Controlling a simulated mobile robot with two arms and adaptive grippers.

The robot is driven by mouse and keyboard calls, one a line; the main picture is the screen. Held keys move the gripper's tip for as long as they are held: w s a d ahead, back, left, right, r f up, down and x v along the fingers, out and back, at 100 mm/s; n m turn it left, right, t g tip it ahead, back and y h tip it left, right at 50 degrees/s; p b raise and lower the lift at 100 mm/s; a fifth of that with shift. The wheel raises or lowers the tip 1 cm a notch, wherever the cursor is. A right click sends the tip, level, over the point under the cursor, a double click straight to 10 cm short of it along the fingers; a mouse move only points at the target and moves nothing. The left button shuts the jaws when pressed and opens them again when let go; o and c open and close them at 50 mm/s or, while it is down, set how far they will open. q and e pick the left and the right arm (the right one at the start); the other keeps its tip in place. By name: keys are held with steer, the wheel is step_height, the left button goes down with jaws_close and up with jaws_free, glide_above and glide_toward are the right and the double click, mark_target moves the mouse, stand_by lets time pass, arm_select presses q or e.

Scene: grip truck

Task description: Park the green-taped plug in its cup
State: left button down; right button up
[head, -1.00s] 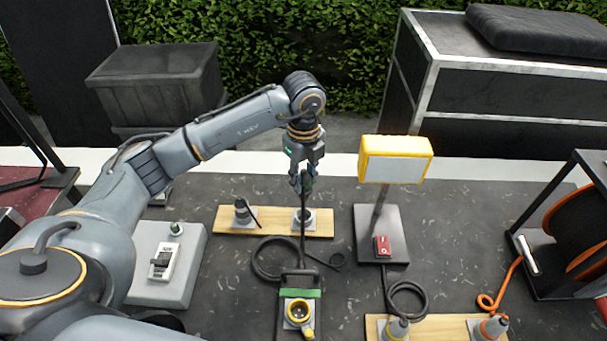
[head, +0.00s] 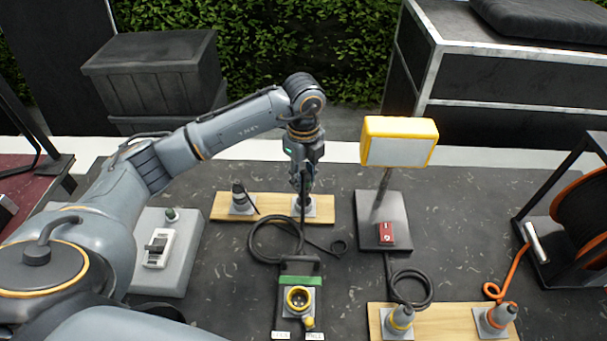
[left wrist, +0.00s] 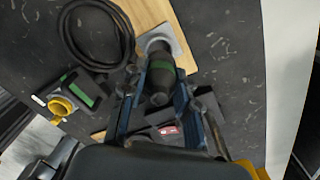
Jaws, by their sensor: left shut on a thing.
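My left gripper (head: 302,182) is shut on the green-taped plug, a dark cylinder with a green band. The plug (left wrist: 160,66) shows between the fingers in the left wrist view. It points down at a cup on a pale square base (head: 318,208), at the right end of the rear wooden board (head: 270,208). The plug's lower end meets the cup's mouth in the picture; how deep it sits is hidden. The cup's base also shows in the left wrist view (left wrist: 176,42). My right gripper is not in view.
A second cup with a dark plug (head: 240,201) stands at the board's left end. A black box with a green stripe and yellow-rimmed socket (head: 298,299) lies in front, beside a looped black cable (head: 262,240). A yellow-framed lamp (head: 398,142) stands close on the right.

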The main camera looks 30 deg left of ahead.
mark_target(303, 190)
arm_select(q)
steer(key=shift+f+b, duration=0.4)
steer(key=shift+f, duration=0.05)
stand_by(0.3)
stand_by(0.4)
steer(key=shift+f+b, duration=0.3)
steer(key=shift+f, duration=0.15)
stand_by(0.9)
steer(key=shift+f+b, duration=1.05)
steer(key=shift+f, duration=0.45)
steer(key=c, duration=0.6)
jaws_free()
steer(key=shift+r, duration=0.1)
steer(key=shift+r+p, duration=1.85)
steer(key=shift+r, duration=0.65)
